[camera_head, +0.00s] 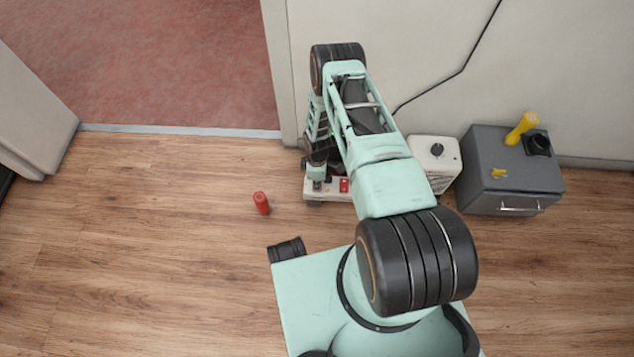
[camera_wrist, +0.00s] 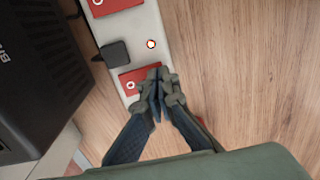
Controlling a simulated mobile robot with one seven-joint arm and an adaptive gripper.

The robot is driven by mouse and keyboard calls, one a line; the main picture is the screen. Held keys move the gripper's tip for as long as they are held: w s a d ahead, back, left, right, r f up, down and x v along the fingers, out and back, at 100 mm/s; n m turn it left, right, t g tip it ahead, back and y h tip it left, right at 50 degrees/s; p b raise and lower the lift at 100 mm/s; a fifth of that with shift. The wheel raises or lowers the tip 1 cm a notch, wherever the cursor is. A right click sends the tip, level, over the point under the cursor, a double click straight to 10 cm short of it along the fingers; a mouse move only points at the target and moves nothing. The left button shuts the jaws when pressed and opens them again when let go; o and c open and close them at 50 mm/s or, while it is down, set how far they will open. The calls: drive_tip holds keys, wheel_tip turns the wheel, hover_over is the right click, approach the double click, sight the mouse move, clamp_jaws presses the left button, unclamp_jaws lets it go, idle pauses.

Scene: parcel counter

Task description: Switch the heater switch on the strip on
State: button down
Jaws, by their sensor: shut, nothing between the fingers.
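The white strip (camera_head: 314,197) lies on the floor near the wall, partly hidden by my arm, with a red switch (camera_head: 344,186) showing. In the wrist view the strip (camera_wrist: 149,22) carries one red switch (camera_wrist: 139,80), another red switch (camera_wrist: 112,5) at the top edge, a black plug (camera_wrist: 116,52) and a small lit lamp (camera_wrist: 151,44). I cannot tell which switch is the heater's. My gripper (camera_wrist: 158,76) is shut and empty, its tips at the right end of the nearer red switch; contact is unclear. It shows small in the head view (camera_head: 316,172).
A white box with a black knob (camera_head: 437,152) and a grey cabinet (camera_head: 510,180) bearing a yellow torch (camera_head: 522,128) stand right of the strip. A red cylinder (camera_head: 261,203) stands on the floor to the left. A black box (camera_wrist: 40,65) flanks the strip.

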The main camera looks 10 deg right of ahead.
drive_tip(key=shift+w, duration=0.25)
drive_tip(key=shift+w+d+r+b, duration=0.2)
drive_tip(key=shift+w+r+b, duration=0.05)
drive_tip(key=shift+w+b, duration=0.3)
drive_tip(key=shift+r, duration=0.1)
drive_tip(key=shift+r, duration=0.1)
drive_tip(key=shift+r, duration=0.3)
wheel_tip(320, 180, up, 13)
drive_tip(key=s+p, duration=0.1)
drive_tip(key=p, duration=0.4)
drive_tip(key=shift+s+a, duration=0.25)
drive_tip(key=shift+s, duration=0.1)
